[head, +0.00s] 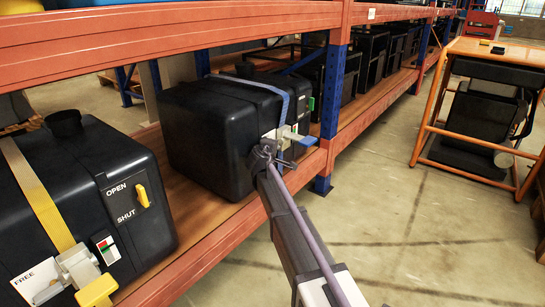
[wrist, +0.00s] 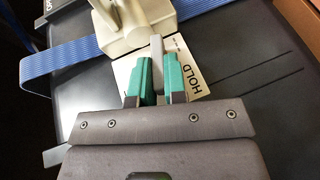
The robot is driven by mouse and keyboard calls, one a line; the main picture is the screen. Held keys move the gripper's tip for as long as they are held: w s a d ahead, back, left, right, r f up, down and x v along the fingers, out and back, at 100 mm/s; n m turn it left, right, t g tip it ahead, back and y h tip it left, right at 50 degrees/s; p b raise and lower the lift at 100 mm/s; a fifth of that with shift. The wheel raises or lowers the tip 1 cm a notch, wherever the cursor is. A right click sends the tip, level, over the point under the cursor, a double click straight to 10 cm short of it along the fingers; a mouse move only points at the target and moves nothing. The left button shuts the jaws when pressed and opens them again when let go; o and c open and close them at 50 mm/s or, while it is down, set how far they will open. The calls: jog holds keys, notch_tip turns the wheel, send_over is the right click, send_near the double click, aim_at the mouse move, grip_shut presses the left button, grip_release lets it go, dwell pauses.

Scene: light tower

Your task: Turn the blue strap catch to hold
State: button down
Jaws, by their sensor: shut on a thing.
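The blue strap catch (head: 273,137) is a pale cream block on the front of the further black tank. The blue strap (head: 263,85) runs over the tank and down to it. In the wrist view, the cream catch (wrist: 130,25) sits on the blue strap (wrist: 75,60). My gripper (wrist: 159,78) has its teal fingers shut on the catch's grey lever (wrist: 156,52). The HOLD label (wrist: 194,80) lies beside the right finger. The lever's far end is hidden between the fingers.
The nearer black tank (head: 95,180) has a yellow strap catch (head: 78,268), a FREE label and an OPEN/SHUT knob (head: 142,196). A blue rack upright (head: 332,105) stands just right of the further tank. An orange cart (head: 490,110) stands across the clear floor.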

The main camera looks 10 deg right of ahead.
jog(key=shift+s+f+n+t+h+b, duration=0.1)
jog(key=shift+f+n+t+h+b, duration=0.4)
jog(key=shift+b, duration=0.55)
jog(key=shift+r+t, duration=0.25)
jog(key=shift+t, duration=0.05)
jog(key=c, duration=1.4)
grip_release()
jog(key=shift+c, duration=0.2)
jog(key=p+v, duration=0.1)
jog(key=v, duration=0.9)
jog(key=shift+s+a, duration=0.2)
jog(key=shift+s, duration=0.1)
jog(key=shift+r, duration=0.1)
jog(key=shift+c, duration=0.2)
